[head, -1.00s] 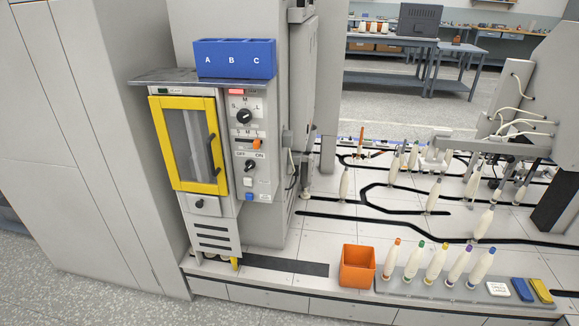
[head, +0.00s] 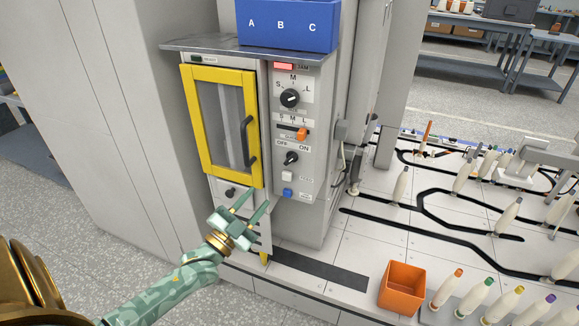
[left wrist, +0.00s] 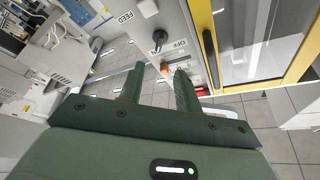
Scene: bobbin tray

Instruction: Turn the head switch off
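The head switch (head: 291,158) is a black rotary knob between the OFF and ON marks on the grey control panel (head: 310,173). Its lever appears to lean toward ON. It also shows in the left wrist view (left wrist: 160,38), beyond the fingertips, with the OFF mark beside it. My left gripper (head: 256,198) is open and empty, with its two fingers apart. In the head view it is below and left of the switch, in front of the machine's lower part, and not touching the switch. The open fingers show in the left wrist view (left wrist: 159,72). My right gripper is not in view.
Above the switch are an orange slider (head: 301,134) and a black S-M-L dial (head: 289,98). Below it are a white button (head: 287,176) and a blue button (head: 287,192). A yellow-framed door (head: 187,122) with a black handle is left. An orange bin (head: 402,288) stands lower right.

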